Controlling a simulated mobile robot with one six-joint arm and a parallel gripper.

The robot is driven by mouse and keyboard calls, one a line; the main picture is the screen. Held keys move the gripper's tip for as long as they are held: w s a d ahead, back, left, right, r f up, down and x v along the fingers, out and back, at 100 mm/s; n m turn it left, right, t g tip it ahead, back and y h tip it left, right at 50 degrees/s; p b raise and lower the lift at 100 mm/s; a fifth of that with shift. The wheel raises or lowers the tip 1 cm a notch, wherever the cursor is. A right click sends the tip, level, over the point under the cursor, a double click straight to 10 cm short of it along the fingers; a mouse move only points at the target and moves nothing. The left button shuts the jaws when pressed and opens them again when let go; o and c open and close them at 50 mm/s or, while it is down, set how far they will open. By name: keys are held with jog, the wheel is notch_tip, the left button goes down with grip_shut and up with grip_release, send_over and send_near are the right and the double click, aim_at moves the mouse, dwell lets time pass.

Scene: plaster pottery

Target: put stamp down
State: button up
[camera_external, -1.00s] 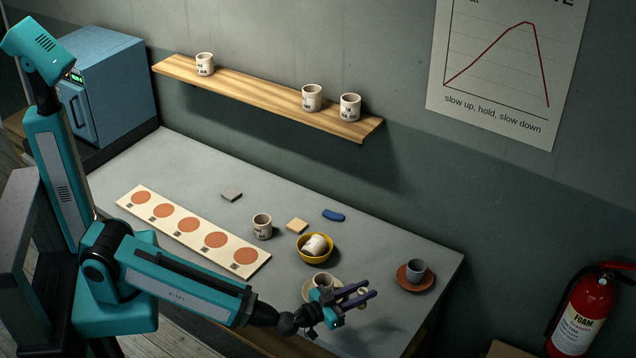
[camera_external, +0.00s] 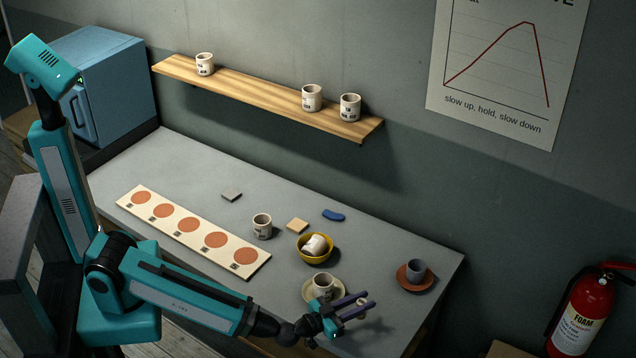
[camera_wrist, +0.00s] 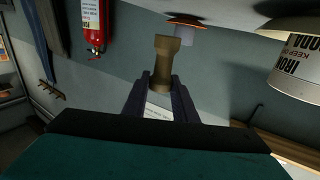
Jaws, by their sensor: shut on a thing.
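My gripper (camera_external: 364,302) is shut on the stamp, low over the front right part of the table. In the wrist view the stamp (camera_wrist: 166,62) is a tan piece with a narrow waist, held between the two dark fingers (camera_wrist: 160,92). In the external view only a small pale bit of it shows between the fingers. I cannot tell whether it touches the table (camera_external: 300,160).
A white cup (camera_external: 322,285) on a cream saucer (camera_external: 310,298) stands close left of my gripper. A yellow bowl (camera_external: 315,256) holding a white cup is behind.

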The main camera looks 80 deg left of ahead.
jog(key=shift+f, duration=0.1)
jog(key=shift+f+p, duration=0.7)
jog(key=shift+f, duration=1.5)
jog(key=shift+f, duration=0.25)
jog(key=o, duration=1)
jog(key=shift+b+v, duration=0.65)
jog(key=shift+v, duration=0.6)
jog(key=shift+s+d+r+p, duration=0.1)
jog(key=shift+s+r+p, duration=0.05)
jog(key=shift+s+p, duration=0.15)
jog(key=p+v, duration=0.2)
jog(key=shift+s+d+r, duration=0.1)
jog(key=shift+s, duration=0.15)
jog(key=shift+p+v, duration=0.95)
jog(key=shift+p, duration=0.05)
